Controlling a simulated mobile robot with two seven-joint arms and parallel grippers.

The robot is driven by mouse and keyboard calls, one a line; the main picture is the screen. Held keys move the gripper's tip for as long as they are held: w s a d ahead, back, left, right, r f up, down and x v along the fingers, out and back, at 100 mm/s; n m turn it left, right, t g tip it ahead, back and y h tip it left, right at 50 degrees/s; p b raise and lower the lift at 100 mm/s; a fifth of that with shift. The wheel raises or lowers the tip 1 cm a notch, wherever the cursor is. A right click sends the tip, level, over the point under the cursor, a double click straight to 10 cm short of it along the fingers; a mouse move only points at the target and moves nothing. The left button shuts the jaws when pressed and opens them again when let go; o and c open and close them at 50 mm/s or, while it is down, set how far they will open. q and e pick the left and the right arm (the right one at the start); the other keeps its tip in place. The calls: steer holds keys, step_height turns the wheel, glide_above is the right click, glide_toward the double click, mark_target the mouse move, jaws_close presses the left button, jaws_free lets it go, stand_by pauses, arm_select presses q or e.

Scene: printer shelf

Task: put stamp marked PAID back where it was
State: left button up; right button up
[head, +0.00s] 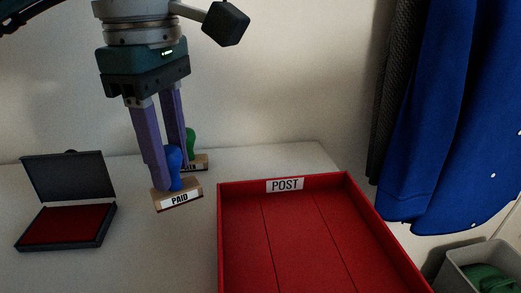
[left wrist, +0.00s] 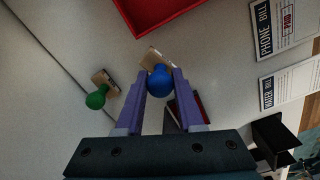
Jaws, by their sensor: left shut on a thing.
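The PAID stamp (head: 179,199) has a blue knob handle and a wooden base with a white PAID label facing the head camera. My left gripper (head: 170,170), pointing down, is shut on its blue handle. The stamp is upright, at or just above the white table; I cannot tell if its base touches. In the left wrist view the blue handle (left wrist: 160,83) sits between the two purple fingers, with the wooden base beyond. A second stamp with a green handle (head: 190,143) stands just behind, its label partly hidden. My right gripper is not in view.
An open ink pad (head: 65,227) with a red pad lies to the left. A red POST tray (head: 284,185) is close on the right. A blue garment (head: 460,110) hangs at the right. The left wrist view shows a phone bill (left wrist: 285,25) and a water bill (left wrist: 290,85).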

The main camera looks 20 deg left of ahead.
mark_target(173, 175)
arm_select(q)
step_height(173, 175, down, 4)
steer(key=shift+r, duration=0.1)
steer(key=shift+b, duration=0.4)
steer(key=o, duration=1.1)
steer(key=shift+c, duration=0.2)
steer(key=shift+r, duration=0.35)
step_height(173, 175, up, 12)
steer(key=p, duration=0.3)
steer(key=shift+f, duration=0.25)
